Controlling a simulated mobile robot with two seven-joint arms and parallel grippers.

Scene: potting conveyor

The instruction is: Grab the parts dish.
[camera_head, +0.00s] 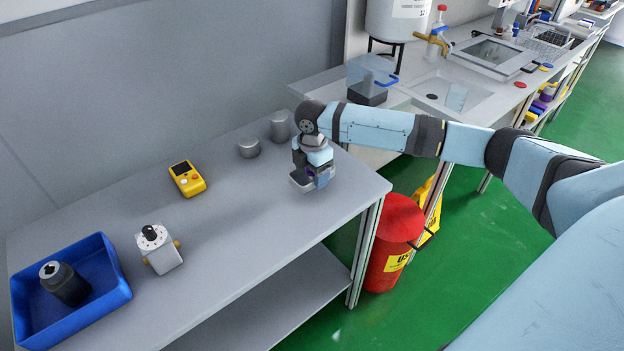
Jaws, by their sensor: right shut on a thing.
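The parts dish (299,182) looks like a small grey metal tray. It is at the right end of the grey bench, directly under my right gripper (312,180). My right gripper points down and is shut on the dish at its right side. The fingers and part of the dish are hard to make out at this size. I cannot tell whether the dish touches the bench top or is slightly above it. My left gripper is not in view.
On the bench (240,235) are a yellow meter (187,178), two grey metal cylinders (280,127), a white pump-like device (160,250) and a blue tray (105,305) holding a dark bottle-like part (65,284). A red bin (393,240) stands beyond the bench's right end. The bench's middle is clear.

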